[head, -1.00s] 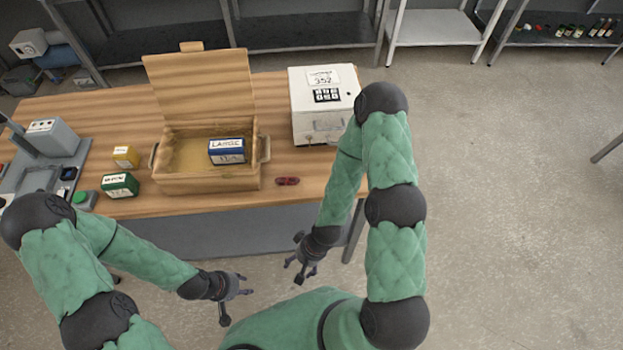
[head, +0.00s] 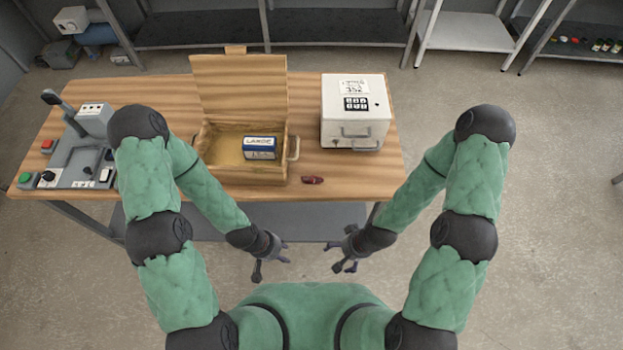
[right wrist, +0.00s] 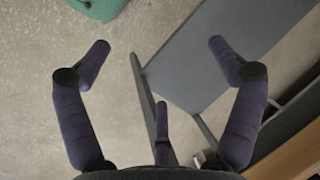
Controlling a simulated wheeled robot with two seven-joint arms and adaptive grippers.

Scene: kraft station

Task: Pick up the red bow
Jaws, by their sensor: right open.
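The red bow (head: 312,180) is a small dark-red piece lying on the wooden table (head: 350,172) near its front edge, right of the open wooden box and in front of the white safe. My left gripper (head: 276,258) hangs in front of the table, below and left of the bow; its fingers look spread and empty. My right gripper (head: 338,254) hangs in front of the table, below and right of the bow, open and empty. In the right wrist view its spread fingers (right wrist: 158,48) have only floor and a grey shelf between them; the bow is not seen there.
The wooden box (head: 242,173) has its lid up and holds a blue-and-white tea box (head: 260,148). A white safe (head: 354,112) stands at the right. A grey machine (head: 85,150) with buttons is at the left. The table edge (right wrist: 290,150) shows in the right wrist view.

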